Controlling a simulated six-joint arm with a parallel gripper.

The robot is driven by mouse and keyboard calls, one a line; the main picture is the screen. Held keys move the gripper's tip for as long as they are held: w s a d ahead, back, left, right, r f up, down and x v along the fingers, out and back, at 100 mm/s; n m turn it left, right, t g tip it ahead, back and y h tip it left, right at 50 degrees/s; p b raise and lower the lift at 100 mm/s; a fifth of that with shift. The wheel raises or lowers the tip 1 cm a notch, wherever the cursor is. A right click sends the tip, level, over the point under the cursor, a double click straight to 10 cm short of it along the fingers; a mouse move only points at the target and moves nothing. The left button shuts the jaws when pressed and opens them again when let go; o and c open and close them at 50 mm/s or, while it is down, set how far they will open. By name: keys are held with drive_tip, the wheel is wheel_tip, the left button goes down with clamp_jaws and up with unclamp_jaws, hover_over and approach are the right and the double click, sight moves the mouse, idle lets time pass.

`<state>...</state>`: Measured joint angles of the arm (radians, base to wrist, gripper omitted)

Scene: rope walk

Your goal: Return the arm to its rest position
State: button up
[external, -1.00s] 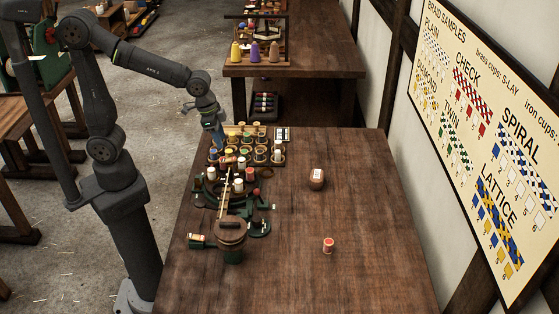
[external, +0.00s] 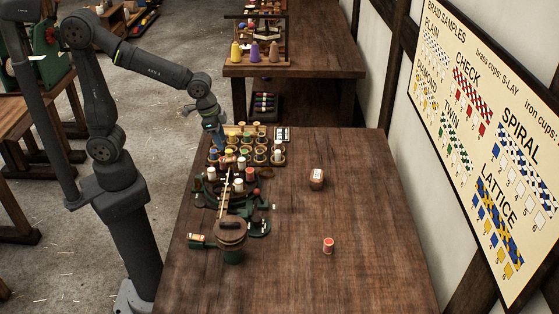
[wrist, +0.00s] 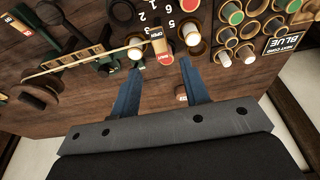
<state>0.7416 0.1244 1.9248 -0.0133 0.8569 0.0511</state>
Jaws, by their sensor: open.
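My gripper (external: 219,138) hangs above the far left part of the wooden table (external: 290,220), over the near edge of the rack of spools (external: 246,147). In the wrist view its two blue fingers (wrist: 158,85) stand apart with nothing held between them. Beyond the fingertips lie a red-labelled piece (wrist: 163,53) and a pale spool top (wrist: 135,53). My arm reaches over from the left of the table.
A green braiding device (external: 232,240) with a brown round top stands on the table's left side. The table's right half is mostly clear.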

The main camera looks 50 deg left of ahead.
drive_tip(key=x, duration=0.7)
drive_tip(key=shift+f, duration=0.2)
drive_tip(key=shift+w+d+r+g+y, duration=0.1)
drive_tip(key=shift+g+y, duration=0.2)
drive_tip(key=shift+w+d+g+y, duration=0.15)
drive_tip(key=shift+g+y, duration=0.45)
drive_tip(key=shift+r, duration=0.15)
wheel_tip(320, 180, up, 17)
approach(230, 159)
drive_tip(key=shift+s+a+r, duration=0.2)
drive_tip(key=shift+a, duration=0.05)
